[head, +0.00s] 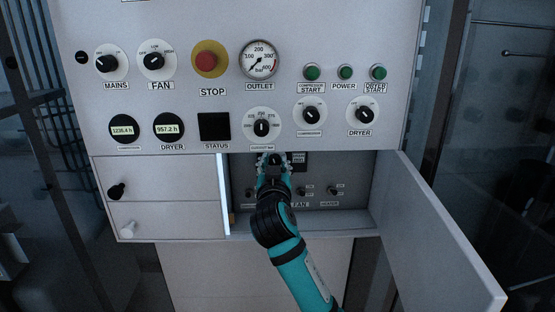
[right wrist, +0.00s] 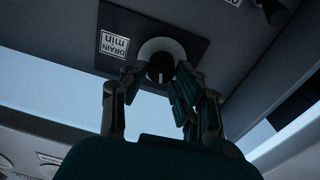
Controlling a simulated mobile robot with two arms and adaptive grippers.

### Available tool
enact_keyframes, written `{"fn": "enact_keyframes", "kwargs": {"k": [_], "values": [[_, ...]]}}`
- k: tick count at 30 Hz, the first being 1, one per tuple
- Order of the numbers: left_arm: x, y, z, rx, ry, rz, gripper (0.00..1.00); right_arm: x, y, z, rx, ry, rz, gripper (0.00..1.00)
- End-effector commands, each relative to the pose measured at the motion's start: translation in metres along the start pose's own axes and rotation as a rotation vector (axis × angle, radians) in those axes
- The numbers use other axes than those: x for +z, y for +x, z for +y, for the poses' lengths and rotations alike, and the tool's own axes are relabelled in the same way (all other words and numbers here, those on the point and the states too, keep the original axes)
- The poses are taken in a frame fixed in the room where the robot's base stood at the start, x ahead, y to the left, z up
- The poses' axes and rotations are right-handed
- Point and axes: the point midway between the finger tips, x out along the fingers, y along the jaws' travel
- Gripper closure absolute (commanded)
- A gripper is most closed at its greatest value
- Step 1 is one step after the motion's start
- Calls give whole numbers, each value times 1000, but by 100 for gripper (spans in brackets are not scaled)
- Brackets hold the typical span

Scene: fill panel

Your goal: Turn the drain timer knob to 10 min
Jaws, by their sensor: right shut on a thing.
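The drain timer knob (right wrist: 160,69) is a black knob on a pale round dial, mounted on a dark plate with a "DRAIN min" label (right wrist: 114,45) in the right wrist view. My right gripper (right wrist: 164,78) has its fingers on both sides of the knob and is shut on it. In the head view my right gripper (head: 273,160) reaches into the open lower compartment (head: 240,190) and covers the knob. The dial's numbers cannot be read, so the setting cannot be told. My left gripper is not in view.
The compartment's door (head: 440,235) hangs open at the right. Above the opening is the main panel with the red stop button (head: 206,61), the outlet gauge (head: 260,60) and several knobs. Small knobs sit lower inside the compartment, right of my arm. Two drawers (head: 160,180) are at the left.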

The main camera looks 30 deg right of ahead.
Motion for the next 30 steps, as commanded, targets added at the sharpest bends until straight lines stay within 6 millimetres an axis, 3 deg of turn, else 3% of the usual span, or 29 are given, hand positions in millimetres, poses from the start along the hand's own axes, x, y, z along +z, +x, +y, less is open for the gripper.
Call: {"fn": "enact_keyframes", "kwargs": {"k": [21,22,27,30], "values": [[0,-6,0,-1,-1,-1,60,2,0,1,-1,-89,-1,100],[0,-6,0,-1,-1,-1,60,2,0,1,-1,-89,-1,70],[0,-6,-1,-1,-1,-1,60,2,0,0,-1,-88,0,48],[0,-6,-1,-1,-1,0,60,1,0,0,-2,-88,1,48]]}}
